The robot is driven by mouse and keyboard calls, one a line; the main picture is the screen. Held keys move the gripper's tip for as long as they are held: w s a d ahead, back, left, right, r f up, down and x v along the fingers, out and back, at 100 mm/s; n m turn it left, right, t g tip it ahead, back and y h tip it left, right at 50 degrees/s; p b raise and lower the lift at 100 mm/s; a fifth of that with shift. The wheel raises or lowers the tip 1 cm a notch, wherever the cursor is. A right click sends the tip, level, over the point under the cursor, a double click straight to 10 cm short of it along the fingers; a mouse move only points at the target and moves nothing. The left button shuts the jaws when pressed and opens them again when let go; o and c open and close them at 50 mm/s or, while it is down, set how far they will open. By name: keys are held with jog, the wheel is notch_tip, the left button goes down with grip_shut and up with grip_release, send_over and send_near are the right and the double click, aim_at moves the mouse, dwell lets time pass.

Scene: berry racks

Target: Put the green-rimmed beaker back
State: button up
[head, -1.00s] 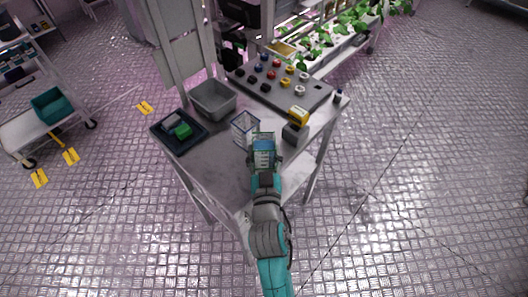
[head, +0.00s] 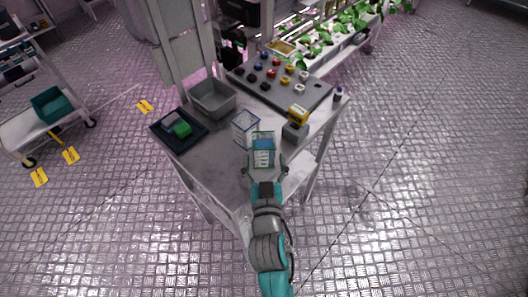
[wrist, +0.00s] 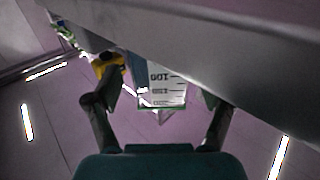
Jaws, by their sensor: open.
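The green-rimmed beaker (head: 263,150), clear with markings, stands on the table near its front edge. It shows between my fingers in the wrist view (wrist: 163,92), upside down in that picture. My gripper (head: 266,171) is open, its fingers spread to either side at the near side of the beaker. In the wrist view my gripper (wrist: 158,105) shows a gap on both sides of the beaker. A blue-rimmed clear beaker (head: 245,129) stands just behind and left of it; whether the two touch is unclear.
The grey table (head: 210,158) also holds a grey bin (head: 213,111), a dark tray (head: 165,141) with a green item, a yellow-topped device (head: 297,118) close on the right, and a panel of coloured knobs (head: 318,93) behind. Bare tabletop lies left of the beakers.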

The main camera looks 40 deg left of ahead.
jog(key=v, duration=0.9)
jog(key=s+d+f+m+h, duration=0.1)
jog(key=s+d+f, duration=0.1)
jog(key=d, duration=0.6)
jog(key=s+d+f+m+h, duration=0.1)
jog(key=s+d+f+h, duration=0.15)
jog(key=d, duration=0.45)
jog(key=s+d+f+m+h, duration=0.1)
jog(key=d+f, duration=0.2)
jog(key=d, duration=0.5)
jog(key=s+d+r+m+h, duration=0.2)
jog(key=s+d+h, duration=0.1)
jog(key=s+d, duration=0.4)
jog(key=s+d+r+m+t+h, duration=0.1)
jog(key=s+d+m+h, duration=0.2)
jog(key=s+d, duration=0.4)
jog(key=shift+s+r+h, duration=0.4)
jog(key=shift+s+h, duration=0.15)
jog(key=shift+s, duration=0.45)
